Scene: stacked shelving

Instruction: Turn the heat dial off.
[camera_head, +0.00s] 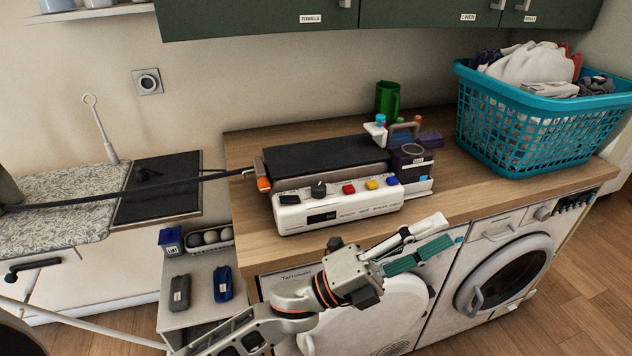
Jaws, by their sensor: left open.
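The likely heat dial is a round black knob (319,189) on the front panel of a white tabletop machine (290,217) with a dark flat top. The dial's label and pointer are too small to read. A black switch, a small dark display and red, yellow and blue buttons share the panel. My left gripper (443,232) is in front of the counter edge, to the right of and nearer than the dial, with its fingers pointing right. It is open, empty and apart from the machine. My right gripper is not in view.
A teal laundry basket (540,132) stands at the right of the wooden counter (462,190). A dark box (410,166) and a green mug (387,99) stand beside and behind the machine. A dark rod reaches the machine's orange-tipped left side. Two front-loading washers stand below.

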